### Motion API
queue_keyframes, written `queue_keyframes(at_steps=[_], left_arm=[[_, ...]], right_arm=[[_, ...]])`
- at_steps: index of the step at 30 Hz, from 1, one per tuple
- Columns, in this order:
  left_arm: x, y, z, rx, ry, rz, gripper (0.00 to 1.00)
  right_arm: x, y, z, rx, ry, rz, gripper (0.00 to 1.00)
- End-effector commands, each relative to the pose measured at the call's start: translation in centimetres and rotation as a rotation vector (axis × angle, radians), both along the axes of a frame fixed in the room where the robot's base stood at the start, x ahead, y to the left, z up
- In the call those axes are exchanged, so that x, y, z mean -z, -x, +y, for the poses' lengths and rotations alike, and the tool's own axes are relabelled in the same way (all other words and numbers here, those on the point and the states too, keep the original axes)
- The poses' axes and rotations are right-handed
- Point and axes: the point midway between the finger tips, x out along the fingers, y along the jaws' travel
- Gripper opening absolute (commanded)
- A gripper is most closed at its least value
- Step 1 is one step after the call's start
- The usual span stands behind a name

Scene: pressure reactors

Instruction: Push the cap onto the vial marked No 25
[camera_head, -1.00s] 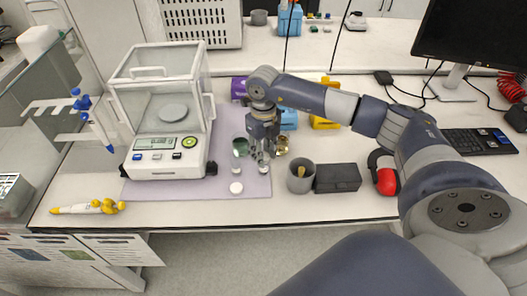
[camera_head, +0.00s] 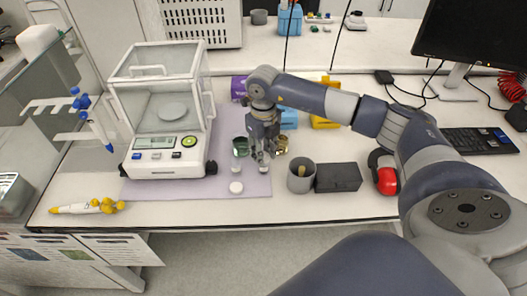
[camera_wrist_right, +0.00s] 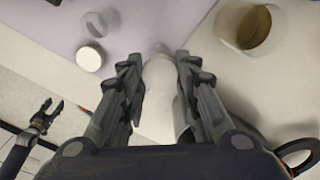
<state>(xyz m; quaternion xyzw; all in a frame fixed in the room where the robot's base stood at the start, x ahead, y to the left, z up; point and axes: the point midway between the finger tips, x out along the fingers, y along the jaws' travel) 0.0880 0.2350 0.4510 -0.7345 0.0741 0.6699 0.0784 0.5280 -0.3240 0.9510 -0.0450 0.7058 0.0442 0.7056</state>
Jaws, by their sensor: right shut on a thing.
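My right gripper (camera_head: 263,158) points down over the purple mat in the head view. In the right wrist view, its fingers (camera_wrist_right: 160,85) are shut on a pale, roughly cylindrical thing (camera_wrist_right: 160,105). I cannot tell whether it is a cap or a vial. A small white-topped piece (camera_head: 264,174) shows just below the fingers. To the left are a flat round white piece (camera_head: 236,187) and a small vial-like piece (camera_head: 237,169). No number, including No 25, is legible.
A balance (camera_head: 165,120) stands left of the vials on the purple mat (camera_head: 215,188). A green-dark jar (camera_head: 240,146) and a brass-coloured piece (camera_head: 282,145) are close to the gripper.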

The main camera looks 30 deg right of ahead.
Motion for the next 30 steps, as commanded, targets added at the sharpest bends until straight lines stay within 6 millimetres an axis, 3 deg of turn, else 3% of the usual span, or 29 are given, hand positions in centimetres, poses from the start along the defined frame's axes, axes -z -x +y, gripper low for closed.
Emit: queue_keyframes(at_steps=[12, 16, 23, 27, 30], left_arm=[[0.14, -0.02, 0.03, 0.000, 0.000, 0.000, 0.47], [0.14, -0.02, 0.03, 0.000, 0.000, 0.000, 0.47], [0.14, -0.02, 0.04, -0.001, -0.001, 0.000, 0.47], [0.14, -0.01, 0.05, -0.001, -0.001, 0.000, 0.47], [0.14, -0.02, 0.05, -0.001, -0.001, 0.000, 0.47]], right_arm=[[0.03, 0.00, 0.00, 0.000, 0.000, 0.000, 0.24], [0.03, 0.00, 0.00, 0.000, 0.000, 0.000, 0.53], [0.03, 0.00, -0.01, 0.000, 0.000, 0.000, 0.53], [0.03, 0.00, 0.00, 0.000, 0.000, 0.000, 0.73], [0.04, 0.00, 0.00, 0.000, 0.000, 0.000, 0.73]])
